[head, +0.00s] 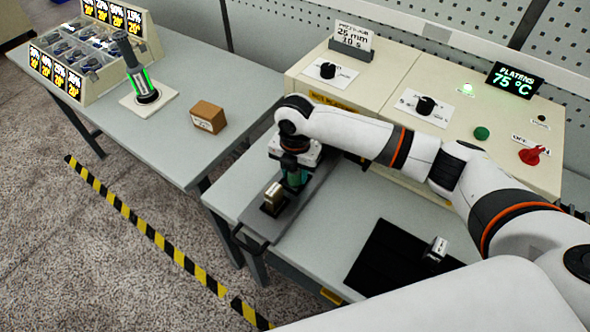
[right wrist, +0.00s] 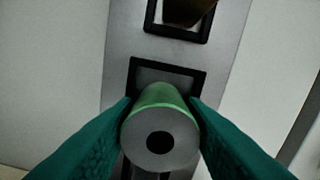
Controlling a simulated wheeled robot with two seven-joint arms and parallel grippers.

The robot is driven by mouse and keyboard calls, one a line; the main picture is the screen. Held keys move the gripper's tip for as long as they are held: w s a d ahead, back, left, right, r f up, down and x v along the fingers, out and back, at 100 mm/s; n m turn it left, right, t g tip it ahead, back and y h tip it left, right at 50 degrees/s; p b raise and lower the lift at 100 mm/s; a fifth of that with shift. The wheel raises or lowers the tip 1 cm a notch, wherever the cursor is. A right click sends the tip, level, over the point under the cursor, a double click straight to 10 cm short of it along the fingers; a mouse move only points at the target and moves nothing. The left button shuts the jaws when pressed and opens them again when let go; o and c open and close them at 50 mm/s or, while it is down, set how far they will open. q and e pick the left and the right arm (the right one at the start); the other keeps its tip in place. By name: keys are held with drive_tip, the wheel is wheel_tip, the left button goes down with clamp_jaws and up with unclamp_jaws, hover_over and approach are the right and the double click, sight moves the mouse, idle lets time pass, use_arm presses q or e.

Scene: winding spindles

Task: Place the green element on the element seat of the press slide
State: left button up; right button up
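The green element (right wrist: 162,130) is a cylinder with a grey end face and a dark hole, held between the teal fingers of my right gripper (right wrist: 160,120). In the head view my right gripper (head: 295,178) points down over the press slide (head: 312,198), a dark grey plate. In the right wrist view a black-framed square seat (right wrist: 197,76) lies just beyond the element and is partly hidden by it. Whether the element touches the seat cannot be told. A second framed seat (right wrist: 178,38) holds a brownish block, which also shows in the head view (head: 273,193). My left gripper is not in view.
A brown box (head: 208,117) and a glowing green device on a white base (head: 148,96) stand on the left table. The press housing (head: 480,100) with knobs rises behind the slide. A black mat (head: 385,262) with a small metal block (head: 436,250) lies right of the slide.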

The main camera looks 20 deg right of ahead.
drive_tip(key=shift+o, duration=1.4)
wheel_tip(320, 180, up, 12)
drive_tip(key=b, duration=0.2)
drive_tip(key=shift+r+b, duration=0.2)
drive_tip(key=shift+b, duration=0.1)
